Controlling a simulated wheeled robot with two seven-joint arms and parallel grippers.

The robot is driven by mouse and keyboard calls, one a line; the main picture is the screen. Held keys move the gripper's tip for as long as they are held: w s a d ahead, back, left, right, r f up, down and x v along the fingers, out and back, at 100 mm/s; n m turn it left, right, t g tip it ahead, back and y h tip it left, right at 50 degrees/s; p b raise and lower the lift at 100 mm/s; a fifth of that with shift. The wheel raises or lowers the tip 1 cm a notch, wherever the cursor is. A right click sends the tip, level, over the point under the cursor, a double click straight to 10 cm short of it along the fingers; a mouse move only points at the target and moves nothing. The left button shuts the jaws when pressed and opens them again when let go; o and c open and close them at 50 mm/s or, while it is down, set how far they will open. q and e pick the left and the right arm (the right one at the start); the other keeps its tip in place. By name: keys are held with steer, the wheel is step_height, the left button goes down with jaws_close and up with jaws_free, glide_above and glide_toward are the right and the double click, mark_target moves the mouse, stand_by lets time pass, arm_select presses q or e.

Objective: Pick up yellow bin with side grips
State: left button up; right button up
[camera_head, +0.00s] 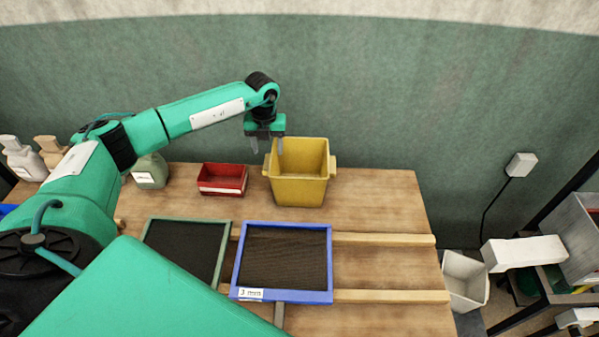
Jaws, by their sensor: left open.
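The yellow bin (299,190) stands upright at the back of the wooden table, with a small grip sticking out on its left and right sides. My left gripper (267,147) hangs from above at the bin's left side, fingers pointing down. It is open, with one finger overlapping the bin's back left rim in the picture and the other to the left of the bin. I cannot tell whether it touches the left grip. Nothing is seen held. My right gripper is not in view.
A red box (222,181) stands just left of the bin. A blue-framed tray (284,296) and a green-framed tray (222,224) lie in front, near wooden rails (385,240). A greenish bottle (150,174) stands further left. The table (385,198) right of the bin is clear.

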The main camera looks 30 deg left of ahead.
mark_target(269, 162)
arm_select(q)
steer(key=shift+f, duration=0.65)
steer(key=shift+f+p, duration=0.2)
steer(key=shift+p, duration=0.15)
step_height(269, 162, down, 4)
steer(key=shift+w+a+f+p, duration=0.1)
steer(key=shift+a+p, duration=0.05)
steer(key=shift+p, duration=1)
steer(key=shift+f, duration=0.3)
steer(key=shift+c, duration=0.7)
jaws_close()
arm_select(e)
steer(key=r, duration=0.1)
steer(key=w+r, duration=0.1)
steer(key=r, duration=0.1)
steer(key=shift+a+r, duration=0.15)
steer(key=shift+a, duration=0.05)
